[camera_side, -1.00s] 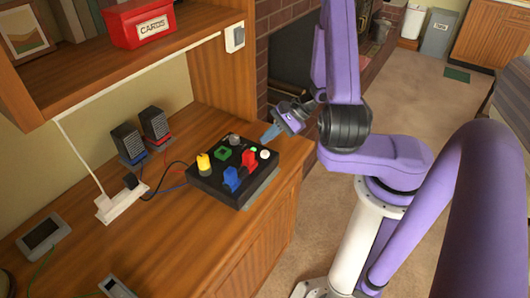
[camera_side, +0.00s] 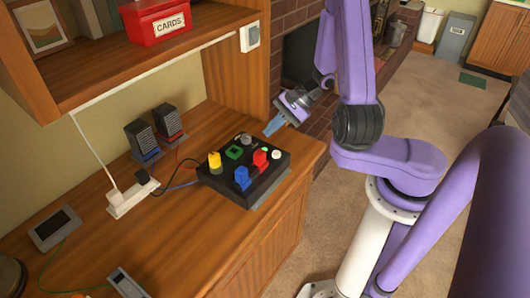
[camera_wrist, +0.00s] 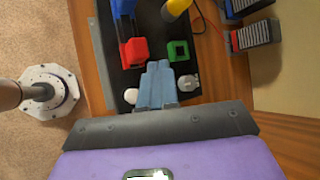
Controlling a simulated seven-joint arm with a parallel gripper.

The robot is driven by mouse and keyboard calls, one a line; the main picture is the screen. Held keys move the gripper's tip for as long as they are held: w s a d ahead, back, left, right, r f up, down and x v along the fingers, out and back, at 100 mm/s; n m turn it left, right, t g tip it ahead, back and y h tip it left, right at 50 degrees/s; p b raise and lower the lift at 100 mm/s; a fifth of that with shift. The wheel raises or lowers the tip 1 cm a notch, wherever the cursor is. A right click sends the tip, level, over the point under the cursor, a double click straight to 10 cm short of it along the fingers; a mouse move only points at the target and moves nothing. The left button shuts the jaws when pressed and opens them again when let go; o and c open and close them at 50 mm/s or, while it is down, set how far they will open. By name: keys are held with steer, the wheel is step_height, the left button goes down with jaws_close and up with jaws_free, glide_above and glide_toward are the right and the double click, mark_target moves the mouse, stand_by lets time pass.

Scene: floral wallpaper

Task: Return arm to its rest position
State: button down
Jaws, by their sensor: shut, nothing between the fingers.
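My gripper (camera_side: 273,126) is purple with blue-grey fingers. In the side view it hangs in the air just past the far right corner of a black control box (camera_side: 214,181) on the wooden desk. In the wrist view my gripper (camera_wrist: 158,67) has its fingers together and empty, with the tips seen against the box (camera_wrist: 110,50). The box carries a yellow knob (camera_side: 214,160), a blue switch (camera_side: 242,178), a red switch (camera_side: 260,160), a green square (camera_side: 234,152) and pale round knobs. The fingers look apart from the box.
Two small speakers (camera_side: 141,139) and a white power strip (camera_side: 132,196) with cables are on the desk (camera_side: 190,230). A shelf (camera_side: 90,85) with a red CARDS box (camera_side: 156,22) overhangs at the left. A brick fireplace (camera_side: 285,30) stands behind. Carpet (camera_side: 420,100) is open at the right.

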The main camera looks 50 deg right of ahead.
steer(key=s+a+r+n+g+h, duration=0.1)
steer(key=s+a+r+n+g, duration=0.1)
steer(key=a+r+n+g, duration=0.35)
steer(key=s+a+r+n+g, duration=0.2)
steer(key=a+n, duration=0.4)
steer(key=n, duration=0.2)
steer(key=s+r+n+t+h, duration=0.1)
steer(key=s+r+n+h, duration=0.1)
steer(key=s+n, duration=0.5)
steer(key=s+d+r+n+t+h, duration=0.1)
steer(key=s+r+n+h, duration=0.2)
steer(key=s+n, duration=0.5)
steer(key=shift+s+r+h, duration=0.3)
steer(key=shift+s+r, duration=0.35)
steer(key=shift+s, duration=0.55)
steer(key=shift+n, duration=0.25)
